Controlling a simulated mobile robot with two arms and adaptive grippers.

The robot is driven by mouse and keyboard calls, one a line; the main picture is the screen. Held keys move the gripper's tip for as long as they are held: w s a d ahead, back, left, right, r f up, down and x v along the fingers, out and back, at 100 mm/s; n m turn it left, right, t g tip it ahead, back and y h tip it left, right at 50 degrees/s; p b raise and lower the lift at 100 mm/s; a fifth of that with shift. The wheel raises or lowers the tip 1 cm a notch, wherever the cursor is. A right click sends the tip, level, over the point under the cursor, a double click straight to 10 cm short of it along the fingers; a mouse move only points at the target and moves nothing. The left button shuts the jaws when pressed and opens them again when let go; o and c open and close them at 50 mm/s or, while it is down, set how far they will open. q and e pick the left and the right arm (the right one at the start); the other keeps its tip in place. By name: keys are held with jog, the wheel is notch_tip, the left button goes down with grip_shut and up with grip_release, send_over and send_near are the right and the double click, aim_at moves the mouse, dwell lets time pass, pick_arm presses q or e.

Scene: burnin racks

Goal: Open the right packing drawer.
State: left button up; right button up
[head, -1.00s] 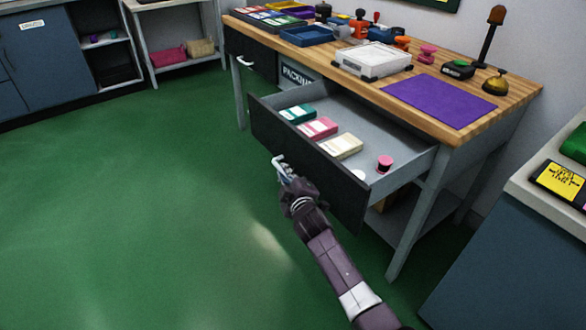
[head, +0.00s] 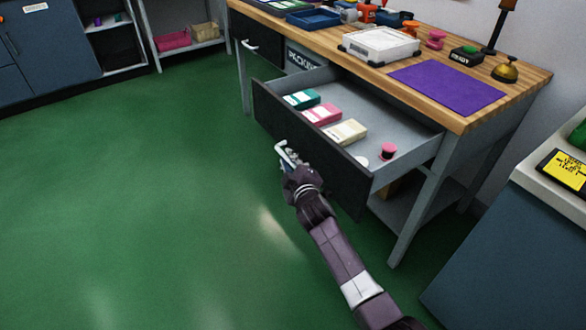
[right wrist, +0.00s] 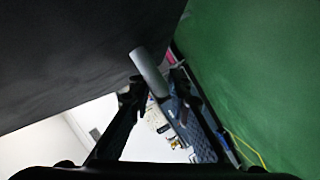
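The right packing drawer (head: 425,150) of the wooden-topped bench stands pulled far out, its inside showing. Its dark front (head: 330,172) faces the floor side and carries a pale bar handle (head: 283,152). My right gripper (head: 289,160) is at this handle. In the right wrist view the grey handle (right wrist: 149,70) reaches between my two fingers (right wrist: 157,88), close to the left one; a gap shows toward the right one, so the gripper looks open around it. The dark drawer front (right wrist: 70,60) fills the upper left there. My left gripper is out of view.
In the drawer lie a green box (head: 301,99), a pink box (head: 322,114), a cream box (head: 345,132) and a pink spool (head: 388,151). A shut left drawer (head: 258,48) is beside it. A grey cabinet (head: 520,250) stands right. Green floor (head: 130,200) is clear at left.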

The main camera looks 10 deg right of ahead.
jog(key=v, duration=1.1)
jog(key=shift+s, duration=0.25)
jog(key=shift+f, duration=0.1)
